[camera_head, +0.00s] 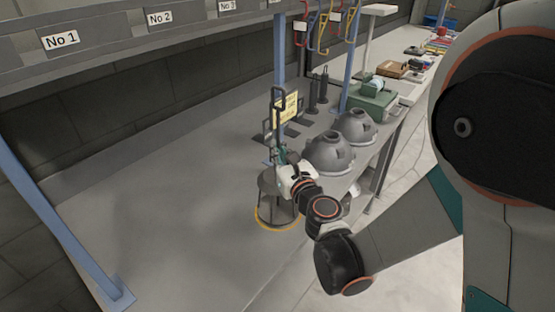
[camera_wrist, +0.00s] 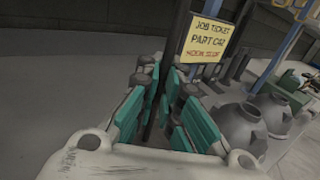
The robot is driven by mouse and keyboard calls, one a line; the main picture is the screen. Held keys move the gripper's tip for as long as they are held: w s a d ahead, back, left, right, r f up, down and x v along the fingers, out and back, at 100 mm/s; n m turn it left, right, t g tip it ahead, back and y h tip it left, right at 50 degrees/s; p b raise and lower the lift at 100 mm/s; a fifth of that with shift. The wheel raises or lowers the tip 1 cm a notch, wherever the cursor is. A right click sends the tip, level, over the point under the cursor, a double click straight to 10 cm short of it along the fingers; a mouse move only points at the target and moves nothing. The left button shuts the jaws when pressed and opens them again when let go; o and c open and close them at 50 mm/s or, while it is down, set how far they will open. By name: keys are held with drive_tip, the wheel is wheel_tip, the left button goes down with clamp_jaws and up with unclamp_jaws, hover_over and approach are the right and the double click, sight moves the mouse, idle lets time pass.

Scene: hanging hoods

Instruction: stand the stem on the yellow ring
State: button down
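The stem (camera_head: 277,98) is a dark upright rod with a loop-like top and a wide grey round foot (camera_head: 270,204). The foot shows over the yellow ring (camera_head: 262,223) on the bench, whose rim shows at the front and side. I cannot tell whether the foot touches the bench. My gripper (camera_head: 281,160) is at the stem above the foot. In the wrist view my gripper (camera_wrist: 168,105) has its teal pads close on both sides of the dark stem (camera_wrist: 178,35), and it looks shut on it.
A yellow job ticket (camera_head: 288,107) shows at the stem's upper part. Two grey domed hoods (camera_head: 328,155) (camera_head: 356,127) stand close to the right. A blue post (camera_head: 279,50) is behind. The bench (camera_head: 165,190) is clear to the left.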

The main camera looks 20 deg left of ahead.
drive_tip(key=shift+f, duration=0.65)
drive_tip(key=shift+r, duration=0.15)
drive_tip(key=c, duration=2.2)
unclamp_jaws()
drive_tip(key=shift+f+b, duration=0.2)
drive_tip(key=shift+b, duration=0.1)
drive_tip(key=shift+c, duration=0.2)
drive_tip(key=o, duration=0.5)
drive_tip(key=shift+c, duration=0.2)
drive_tip(key=shift+r, duration=0.2)
drive_tip(key=shift+s+d+p, duration=0.2)
drive_tip(key=shift+s+p, duration=0.05)
drive_tip(key=shift+p, duration=0.05)
drive_tip(key=b+v, duration=0.3)
drive_tip(key=v, duration=0.8)
drive_tip(key=shift+s+d, duration=0.2)
